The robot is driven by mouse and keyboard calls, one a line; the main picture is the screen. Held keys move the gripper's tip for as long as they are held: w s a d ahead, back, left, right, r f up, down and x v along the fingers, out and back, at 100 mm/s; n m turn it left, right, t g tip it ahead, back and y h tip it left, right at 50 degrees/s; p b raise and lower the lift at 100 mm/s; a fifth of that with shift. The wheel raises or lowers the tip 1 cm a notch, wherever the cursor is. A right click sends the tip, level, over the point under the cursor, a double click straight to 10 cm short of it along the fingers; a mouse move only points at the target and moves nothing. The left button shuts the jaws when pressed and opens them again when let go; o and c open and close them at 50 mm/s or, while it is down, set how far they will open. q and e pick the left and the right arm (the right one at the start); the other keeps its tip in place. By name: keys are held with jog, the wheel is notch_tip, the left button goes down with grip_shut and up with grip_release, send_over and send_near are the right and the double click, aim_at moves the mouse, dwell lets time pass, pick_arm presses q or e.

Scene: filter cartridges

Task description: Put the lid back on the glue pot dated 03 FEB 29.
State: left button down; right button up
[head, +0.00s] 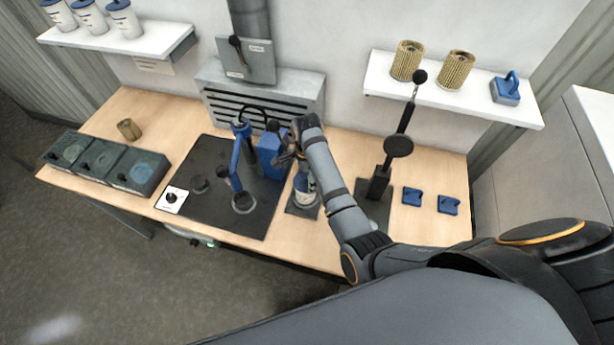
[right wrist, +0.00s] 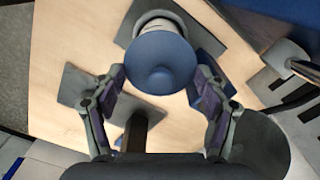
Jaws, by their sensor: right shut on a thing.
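My right gripper (head: 288,150) is above the bench, just over the glue pot. The white glue pot with a blue band (head: 305,190) stands on a small dark mat (head: 298,210). In the right wrist view the pot's pale rim (right wrist: 158,20) shows partly behind the lid; I cannot tell whether they touch. No date is readable. My left gripper is not in view.
A blue press (head: 240,155) stands on a dark mat left of the pot. A black stand (head: 380,180) and two blue pieces (head: 412,196) are to the right. Dark trays (head: 138,172) sit at the left. Several white pots (head: 90,17) stand on the left shelf.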

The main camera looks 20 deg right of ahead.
jog(key=shift+p, duration=0.45)
jog(key=shift+f, duration=0.2)
dwell(1.5)
jog(key=o, duration=1)
jog(key=shift+r, duration=3.55)
grip_shut()
